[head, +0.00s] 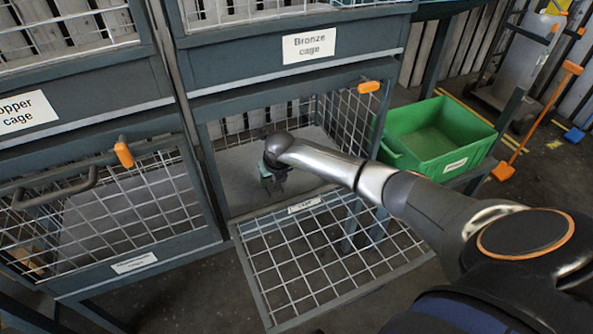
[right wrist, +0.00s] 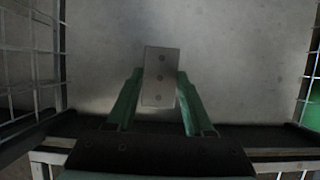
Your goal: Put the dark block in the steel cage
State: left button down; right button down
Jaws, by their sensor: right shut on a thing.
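My right gripper (head: 272,182) reaches through the front opening of the lower middle cage (head: 235,170), whose mesh door (head: 330,262) is folded down. In the head view the block is mostly hidden by the gripper. The small door label (head: 304,205) is too small to read. My left gripper is not in view.
The bronze cage (head: 308,45) is directly above, and the copper cage (head: 28,110) is at upper left. A closed mesh cage (head: 130,205) with an orange latch is at lower left. A green bin (head: 440,135) stands at right. Mesh walls flank the gripper.

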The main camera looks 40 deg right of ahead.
jog(key=d, duration=0.3)
jog(key=d+b, duration=0.1)
jog(key=d, duration=0.2)
jog(key=d+b, duration=0.1)
jog(key=d, duration=0.2)
jog(key=shift+w+d, duration=0.25)
jog(key=shift+d, duration=0.05)
notch_tip(320, 180, down, 4)
jog(key=shift+r+b, duration=0.2)
jog(key=shift+b, duration=1)
jog(key=shift+r, duration=0.1)
jog(key=c, duration=0.8)
grip_release()
jog(key=o, duration=0.5)
